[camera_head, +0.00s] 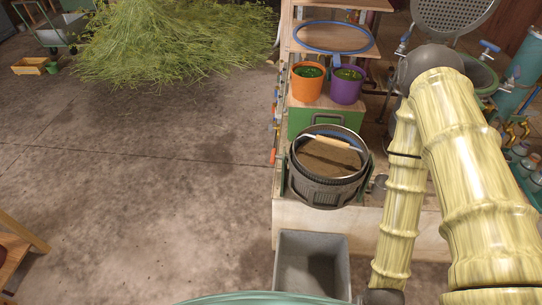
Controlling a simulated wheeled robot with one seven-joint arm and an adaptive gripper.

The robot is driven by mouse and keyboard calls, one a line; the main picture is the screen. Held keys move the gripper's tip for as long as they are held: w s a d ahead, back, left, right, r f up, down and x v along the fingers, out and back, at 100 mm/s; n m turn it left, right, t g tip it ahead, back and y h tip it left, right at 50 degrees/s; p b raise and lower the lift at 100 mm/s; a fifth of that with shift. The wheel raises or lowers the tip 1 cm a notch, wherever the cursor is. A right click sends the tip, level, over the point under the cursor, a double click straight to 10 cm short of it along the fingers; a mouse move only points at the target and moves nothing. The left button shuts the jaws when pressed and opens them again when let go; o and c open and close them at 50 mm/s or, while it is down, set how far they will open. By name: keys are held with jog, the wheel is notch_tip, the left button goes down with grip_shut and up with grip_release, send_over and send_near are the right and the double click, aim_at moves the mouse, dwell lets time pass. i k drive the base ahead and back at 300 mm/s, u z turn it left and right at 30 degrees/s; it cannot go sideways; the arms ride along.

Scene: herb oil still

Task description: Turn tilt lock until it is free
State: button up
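A dark round pot (322,190) with brown contents and a light wooden handle across its mouth sits in a dark green frame on the front of the workbench. It looks upright. A small round metal part (379,182) shows at the pot's right side, close to my arm; I cannot tell whether it is the tilt lock or how it is set. My yellow arm fills the right of the view and hides what lies behind it. My gripper does not show.
An orange bucket (307,82) and a purple bucket (347,84) stand behind the pot. A blue ring (332,50) lies farther back. A grey open bin (312,240) is on the floor below the pot.

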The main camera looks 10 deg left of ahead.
aim_at(273, 157)
jog(key=k, duration=0.5)
jog(key=u, duration=1.35)
jog(key=i, duration=4.6)
jog(key=z, duration=4.35)
